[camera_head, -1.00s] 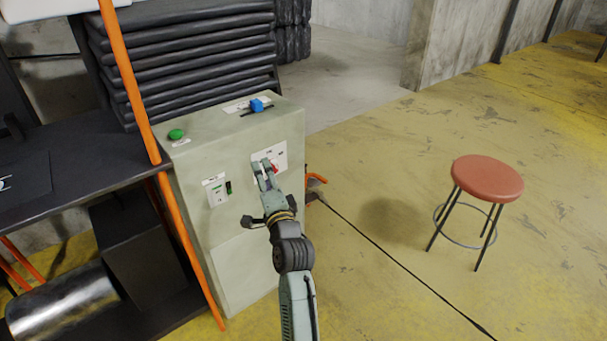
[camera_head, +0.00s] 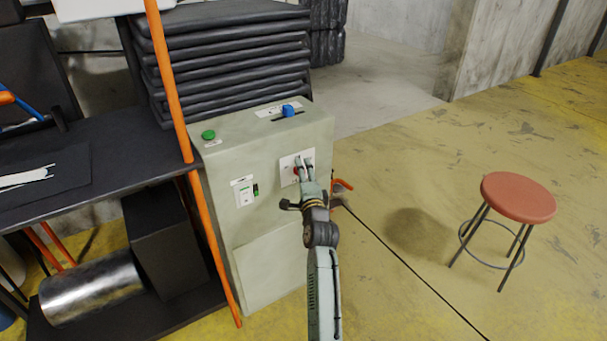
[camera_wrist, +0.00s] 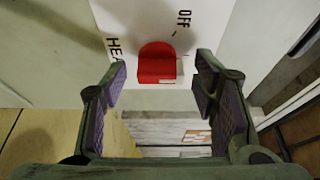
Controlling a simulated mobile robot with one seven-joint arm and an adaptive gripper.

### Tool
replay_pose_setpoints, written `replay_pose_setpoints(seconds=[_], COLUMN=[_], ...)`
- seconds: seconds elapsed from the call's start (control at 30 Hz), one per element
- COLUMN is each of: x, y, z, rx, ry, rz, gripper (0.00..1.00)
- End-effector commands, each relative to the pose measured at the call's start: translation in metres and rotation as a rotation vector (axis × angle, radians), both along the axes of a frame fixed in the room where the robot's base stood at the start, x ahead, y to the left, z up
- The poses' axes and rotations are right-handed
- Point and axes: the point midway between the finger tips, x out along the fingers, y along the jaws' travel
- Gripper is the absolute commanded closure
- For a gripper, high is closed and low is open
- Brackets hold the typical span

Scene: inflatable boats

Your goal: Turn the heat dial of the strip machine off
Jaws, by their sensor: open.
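The strip machine (camera_head: 221,165) is a pale grey-green cabinet. A white label plate on its front carries the red heat dial (camera_wrist: 157,63), with "OFF" and part of "HEAT" printed around it in the wrist view. In the head view the dial (camera_head: 296,170) is partly hidden by my gripper. My gripper (camera_head: 304,163) is open in front of the plate. In the wrist view the fingers (camera_wrist: 160,85) stand on either side of the dial, with clear gaps on both sides. I cannot tell whether the fingertips touch the plate.
A green button (camera_head: 208,134) and a blue slider knob (camera_head: 288,110) sit on the machine's top. A small switch panel (camera_head: 245,194) is left of the dial. An orange post (camera_head: 171,85) and a dark bench (camera_head: 110,160) stand left. A red stool (camera_head: 518,197) stands right on open floor.

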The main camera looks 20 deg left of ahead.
Motion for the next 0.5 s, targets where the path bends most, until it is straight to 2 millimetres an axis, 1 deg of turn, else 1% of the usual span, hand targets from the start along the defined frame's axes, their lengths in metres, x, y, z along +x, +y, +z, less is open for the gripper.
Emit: replay_pose_setpoints(seconds=[0.27, 0.5], x=[0.0012, 0.0010], y=[0.0008, 0.0006], z=[-0.0004, -0.0003], rx=[0.000, 0.000], ry=[0.000, 0.000], rz=[0.000, 0.000], gripper=[0.46, 0.62])
